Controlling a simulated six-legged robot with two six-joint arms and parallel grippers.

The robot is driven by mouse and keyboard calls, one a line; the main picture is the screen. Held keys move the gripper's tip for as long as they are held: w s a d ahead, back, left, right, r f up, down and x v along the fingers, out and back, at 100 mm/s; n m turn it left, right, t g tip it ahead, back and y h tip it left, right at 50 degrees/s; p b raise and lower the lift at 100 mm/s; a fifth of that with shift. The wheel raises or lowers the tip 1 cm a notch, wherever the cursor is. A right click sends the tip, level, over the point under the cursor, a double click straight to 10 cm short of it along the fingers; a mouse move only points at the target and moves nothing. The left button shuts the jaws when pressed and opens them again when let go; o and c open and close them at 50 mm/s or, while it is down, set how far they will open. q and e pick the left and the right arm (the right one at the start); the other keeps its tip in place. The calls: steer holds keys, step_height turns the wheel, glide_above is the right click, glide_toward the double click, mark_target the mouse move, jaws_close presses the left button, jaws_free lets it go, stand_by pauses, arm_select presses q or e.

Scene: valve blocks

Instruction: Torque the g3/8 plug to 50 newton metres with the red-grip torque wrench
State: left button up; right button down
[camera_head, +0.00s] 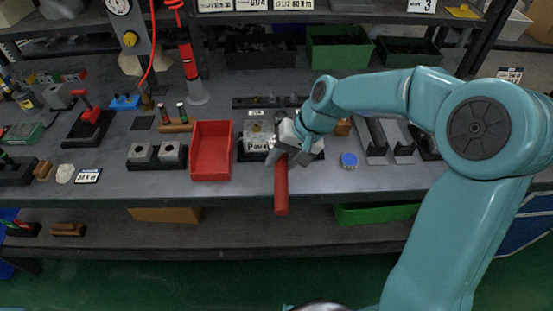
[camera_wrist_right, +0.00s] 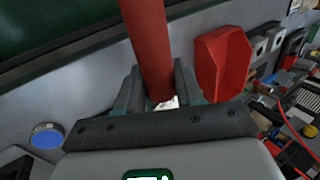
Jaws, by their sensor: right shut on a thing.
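My right gripper (camera_head: 283,148) is shut on the torque wrench, near the front of the bench. The wrench's red grip (camera_head: 281,190) points toward me and reaches out past the bench's front edge. In the right wrist view the red grip (camera_wrist_right: 149,45) passes between the two fingers of my right gripper (camera_wrist_right: 158,88). A pale metal valve block (camera_head: 257,138) with a label stands just left of the gripper. The wrench head is mostly hidden by the gripper, so I cannot tell whether it sits on a plug. My left gripper is not in view.
A red bin (camera_head: 211,152) stands left of the valve block and also shows in the wrist view (camera_wrist_right: 222,62). A blue-topped round tin (camera_head: 349,160) lies right of the gripper. Crowded shelves and green bins (camera_head: 338,47) are behind.

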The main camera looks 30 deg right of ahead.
steer(key=shift+s+d+n, duration=0.2)
steer(key=shift+d+n, duration=0.05)
steer(key=shift+n, duration=0.05)
steer(key=shift+r, duration=0.1)
steer(key=shift+w+a+m+t+p, duration=0.3)
steer(key=shift+w+a+m, duration=0.45)
steer(key=shift+a+m, duration=0.25)
steer(key=shift+w+a+m+t+h+p, duration=0.3)
steer(key=shift+w+a+m+h+p, duration=0.2)
steer(key=shift+w+a+m+p, duration=0.35)
